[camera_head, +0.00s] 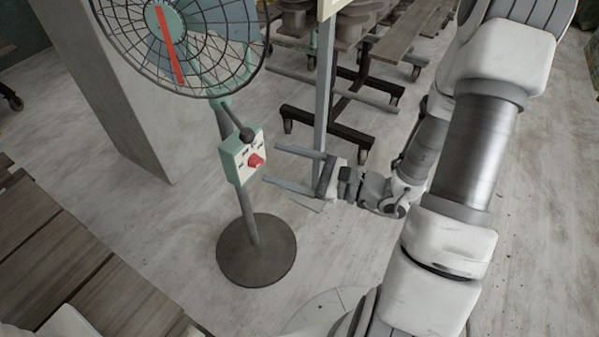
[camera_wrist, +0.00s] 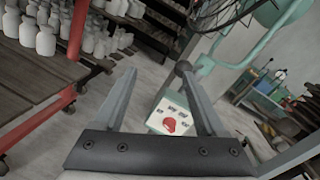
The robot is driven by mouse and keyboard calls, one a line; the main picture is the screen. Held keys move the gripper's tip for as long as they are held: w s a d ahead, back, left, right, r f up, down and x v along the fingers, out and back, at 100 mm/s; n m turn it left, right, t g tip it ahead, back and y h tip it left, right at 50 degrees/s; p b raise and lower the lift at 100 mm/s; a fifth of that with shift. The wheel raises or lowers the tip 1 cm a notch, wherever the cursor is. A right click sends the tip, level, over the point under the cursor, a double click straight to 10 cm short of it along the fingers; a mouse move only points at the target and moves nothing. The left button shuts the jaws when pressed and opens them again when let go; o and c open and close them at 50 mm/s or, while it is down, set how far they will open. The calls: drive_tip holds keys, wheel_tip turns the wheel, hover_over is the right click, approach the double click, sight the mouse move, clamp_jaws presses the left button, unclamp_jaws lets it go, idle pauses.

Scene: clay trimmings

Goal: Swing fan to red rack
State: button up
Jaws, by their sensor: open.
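The standing fan has a round wire cage (camera_head: 185,45) with a red strip across its front, in the head view. Its pole carries a pale green control box (camera_head: 243,155) with a red knob (camera_head: 255,161) and a lever ending in a black ball (camera_head: 246,134). My gripper (camera_head: 271,164) is open and empty, pointing left at the box. In the wrist view, the box (camera_wrist: 180,108) shows beyond and between my fingers (camera_wrist: 157,72); the black ball (camera_wrist: 183,66) appears by the right fingertip, contact unclear. A red-posted rack (camera_wrist: 77,32) stands at left there.
The fan's round dark base (camera_head: 256,250) rests on the pale floor. A grey pillar (camera_head: 110,80) stands behind the fan at left. Wheeled racks (camera_head: 345,100) stand behind my gripper. Wooden boards (camera_head: 70,260) fill the lower left. Pale vessels (camera_wrist: 45,40) stand on the red-posted rack.

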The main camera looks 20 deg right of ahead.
drive_tip(key=shift+s+d+p, duration=0.35)
drive_tip(key=shift+s+p, duration=0.45)
drive_tip(key=shift+p, duration=0.05)
drive_tip(key=shift+s+d+p, duration=0.4)
drive_tip(key=shift+s+p, duration=0.35)
drive_tip(key=shift+p, duration=0.05)
drive_tip(key=shift+s+d+p, duration=0.35)
drive_tip(key=shift+s+p, duration=0.45)
drive_tip(key=shift+p, duration=0.05)
drive_tip(key=v, duration=1.7)
drive_tip(key=shift+s+p, duration=0.15)
drive_tip(key=shift+p, duration=0.3)
drive_tip(key=shift+d, duration=0.15)
